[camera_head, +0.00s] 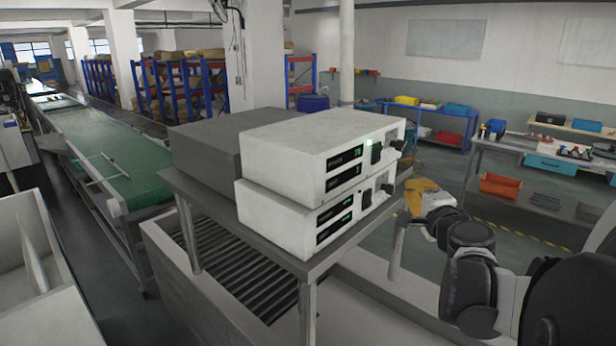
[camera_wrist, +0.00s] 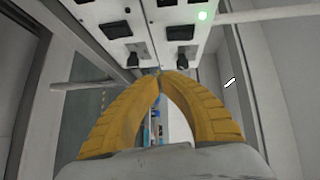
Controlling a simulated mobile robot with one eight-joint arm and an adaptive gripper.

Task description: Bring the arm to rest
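My gripper (camera_head: 416,188) is at the right of the head view, just right of the two stacked white control units, with my dark arm links behind it. In the wrist view the two yellow fingers of my gripper (camera_wrist: 160,74) curve together and meet at their tips, with nothing seen between them. The fronts of the upper control unit (camera_head: 330,160) and the lower control unit (camera_head: 318,215) face the gripper side. Whether the fingertips touch a unit cannot be told.
The units stand on a grey metal stand (camera_head: 300,262) over a tank with a slatted grey surface (camera_head: 245,280). A dark grey box (camera_head: 205,150) sits behind them. A green conveyor (camera_head: 110,150) runs at the left. A workbench with bins (camera_head: 530,160) stands at the right, beyond open floor.

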